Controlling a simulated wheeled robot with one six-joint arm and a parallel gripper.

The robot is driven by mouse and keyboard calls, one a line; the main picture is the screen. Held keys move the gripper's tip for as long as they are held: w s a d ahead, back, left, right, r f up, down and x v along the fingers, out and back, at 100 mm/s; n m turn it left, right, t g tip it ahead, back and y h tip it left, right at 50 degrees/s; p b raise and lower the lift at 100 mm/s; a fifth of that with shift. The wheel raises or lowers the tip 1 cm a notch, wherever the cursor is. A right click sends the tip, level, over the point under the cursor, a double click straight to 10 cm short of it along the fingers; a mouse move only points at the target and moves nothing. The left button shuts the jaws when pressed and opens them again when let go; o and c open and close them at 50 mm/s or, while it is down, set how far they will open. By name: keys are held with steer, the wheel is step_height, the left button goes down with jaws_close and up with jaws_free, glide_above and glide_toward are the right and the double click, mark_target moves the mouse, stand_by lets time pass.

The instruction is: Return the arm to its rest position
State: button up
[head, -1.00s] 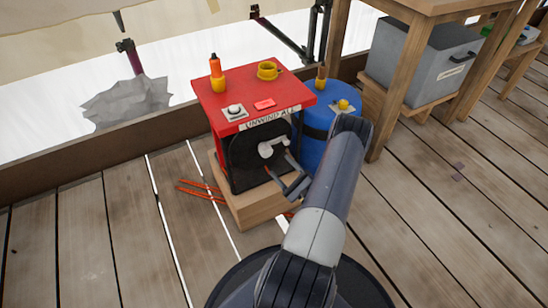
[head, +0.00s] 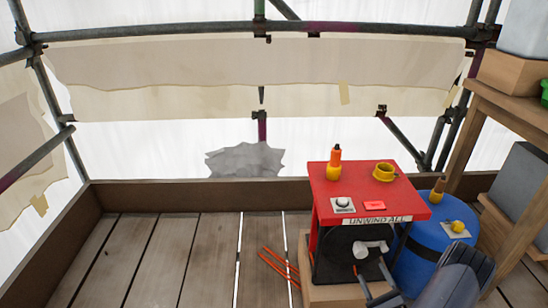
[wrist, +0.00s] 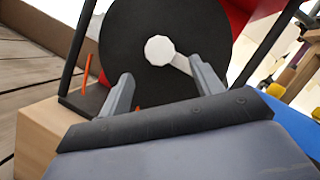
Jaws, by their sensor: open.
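My gripper (wrist: 162,78) is open and empty in the wrist view, its two fingers pointing at a black disc (wrist: 125,35). A pale crank with a round hub (wrist: 159,50) sits on the disc, close beyond the fingertips. I cannot tell whether the right finger touches the crank arm. In the head view my gripper (head: 378,290) is low at the right, in front of the disc (head: 345,262) and below the crank (head: 370,247). My arm (head: 455,280) reaches in from the lower right, partly cut off by the frame.
The disc is under a red-topped stand (head: 335,185) labelled "UNWIND ALL", on a wooden block (head: 325,296). A blue drum (head: 415,262) stands close on its right, then a wooden table (head: 462,140). Orange rods (head: 277,265) lie left. The plank floor (head: 170,255) at left is clear.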

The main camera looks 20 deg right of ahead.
mark_target(362, 256)
steer(key=b+x, duration=0.1)
steer(key=x, duration=0.6)
steer(key=shift+w+r+b, duration=0.15)
steer(key=shift+w+b, duration=0.15)
steer(key=shift+w, duration=0.1)
steer(key=shift+s, duration=0.15)
